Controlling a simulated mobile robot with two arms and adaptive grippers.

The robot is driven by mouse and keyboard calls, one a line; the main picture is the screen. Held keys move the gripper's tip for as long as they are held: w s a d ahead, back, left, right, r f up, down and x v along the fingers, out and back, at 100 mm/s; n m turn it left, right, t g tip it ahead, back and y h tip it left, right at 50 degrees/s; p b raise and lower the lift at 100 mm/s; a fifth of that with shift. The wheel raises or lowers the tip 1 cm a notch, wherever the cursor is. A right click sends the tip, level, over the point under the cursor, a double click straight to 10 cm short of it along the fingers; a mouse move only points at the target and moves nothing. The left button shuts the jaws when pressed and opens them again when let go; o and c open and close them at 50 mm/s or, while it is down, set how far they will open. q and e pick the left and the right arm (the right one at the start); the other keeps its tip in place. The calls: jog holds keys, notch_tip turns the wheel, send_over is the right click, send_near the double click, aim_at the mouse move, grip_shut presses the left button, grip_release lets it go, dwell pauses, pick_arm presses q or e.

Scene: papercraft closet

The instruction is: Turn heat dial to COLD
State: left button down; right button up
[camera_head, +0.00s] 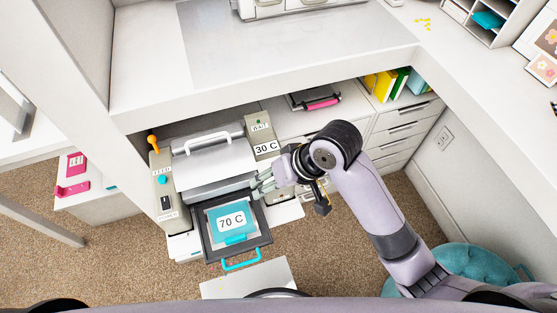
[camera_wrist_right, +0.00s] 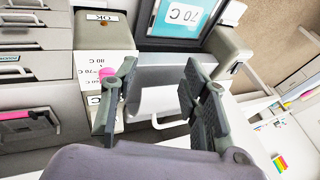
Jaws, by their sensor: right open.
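The machine's right-hand panel (camera_head: 257,125) carries a "30 C" label (camera_head: 266,147) in the head view. In the right wrist view this panel (camera_wrist_right: 88,62) shows an "OK" label and small temperature labels. A small pink part (camera_wrist_right: 106,75) there looks like the heat dial. It is partly hidden by one finger, and its setting cannot be read. My right gripper (camera_head: 264,182) is at the front of the panel. In the wrist view its fingers (camera_wrist_right: 158,95) are apart, with the pink part beside the left finger; contact cannot be told. My left gripper is not in view.
A tray (camera_head: 209,245) with a "70 C" sheet (camera_head: 231,223) and cyan handle sticks out in front. The left-hand panel (camera_head: 163,185) has an orange-knobbed lever (camera_head: 152,140). A shelf (camera_head: 290,65) overhangs the machine. Drawers (camera_head: 405,133) stand to the right.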

jog(key=w+d+r+m+g+h, duration=0.1)
jog(key=w+r+h, duration=0.25)
jog(key=r, duration=0.25)
jog(key=w+r+m+g+h, duration=0.1)
jog(key=w+r+h, duration=0.1)
jog(key=w+r, duration=0.4)
jog(key=f, duration=1.1)
jog(key=s+f, duration=0.1)
jog(key=f, duration=0.4)
jog(key=shift+s+f, duration=0.1)
jog(key=shift+f, duration=0.2)
jog(key=shift+c, duration=0.3)
grip_shut()
